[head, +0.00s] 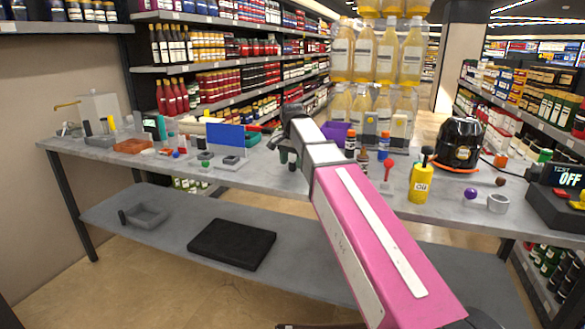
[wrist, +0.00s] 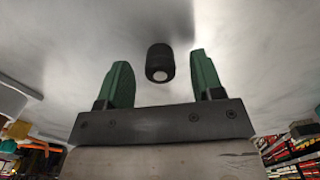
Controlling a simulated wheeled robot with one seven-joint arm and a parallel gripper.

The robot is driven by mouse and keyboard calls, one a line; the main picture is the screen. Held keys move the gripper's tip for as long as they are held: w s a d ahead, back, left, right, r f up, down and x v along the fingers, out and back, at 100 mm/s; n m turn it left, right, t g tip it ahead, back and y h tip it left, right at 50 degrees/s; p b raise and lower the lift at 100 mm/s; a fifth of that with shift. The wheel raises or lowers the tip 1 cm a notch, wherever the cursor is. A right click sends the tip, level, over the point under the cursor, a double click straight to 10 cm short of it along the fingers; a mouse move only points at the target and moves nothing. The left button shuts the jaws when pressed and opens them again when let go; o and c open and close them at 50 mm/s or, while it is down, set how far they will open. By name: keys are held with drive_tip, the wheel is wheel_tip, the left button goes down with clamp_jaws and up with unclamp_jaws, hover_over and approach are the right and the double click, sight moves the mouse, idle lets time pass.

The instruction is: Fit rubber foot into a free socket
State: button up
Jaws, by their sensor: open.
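A small black cylinder with a pale round spot on its end, likely the rubber foot (wrist: 160,68), shows in the wrist view against the grey surface. It lies between the lines of my gripper's green fingers, with a gap on both sides, so neither finger touches it. My gripper (wrist: 160,75) is open and empty. In the head view my gripper (head: 288,158) points down over the middle of the tabletop, and I cannot make out the foot there. A black rounded machine, likely the pump (head: 460,143), stands at the right. No socket is clearly visible.
The grey workbench (head: 340,180) holds a blue panel (head: 225,138), an orange tray (head: 133,146), a yellow oil bottle (head: 420,184), a grey ring (head: 498,203) and a test box (head: 560,198). A black slab (head: 232,243) and grey bin (head: 147,214) are on the lower shelf.

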drive_tip(key=c, duration=1.1)
drive_tip(key=shift+r, duration=0.1)
